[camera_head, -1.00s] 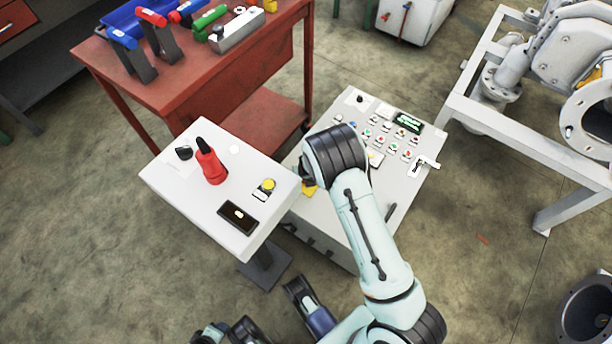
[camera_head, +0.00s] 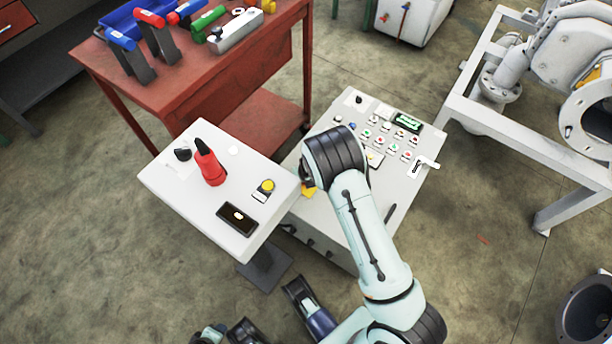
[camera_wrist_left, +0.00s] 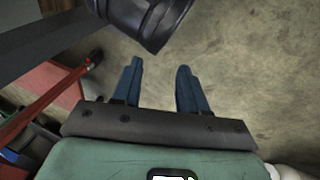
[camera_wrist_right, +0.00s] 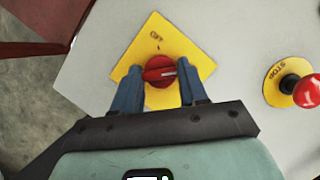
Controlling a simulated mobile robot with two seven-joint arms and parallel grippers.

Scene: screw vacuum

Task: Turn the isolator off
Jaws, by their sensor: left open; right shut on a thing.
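The isolator is a red round knob (camera_wrist_right: 158,70) on a yellow diamond plate (camera_wrist_right: 190,55) in the right wrist view. The plate carries the label OFF near its top corner. The white mark on the knob points to the right in that view, not at the label. My right gripper (camera_wrist_right: 160,82) is shut on the knob, one finger on each side. In the head view my right arm hides the knob; only a bit of the yellow plate (camera_head: 308,190) shows. My left gripper (camera_wrist_left: 160,68) is open and empty above the floor.
A red stop button (camera_wrist_right: 308,91) sits right of the isolator. The grey panel (camera_head: 335,215) carries several small buttons. A white pedestal (camera_head: 200,205) with a red-and-black device (camera_head: 210,168) stands beside it. A red tool table (camera_head: 200,75) is behind; a white frame (camera_head: 530,145) is right.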

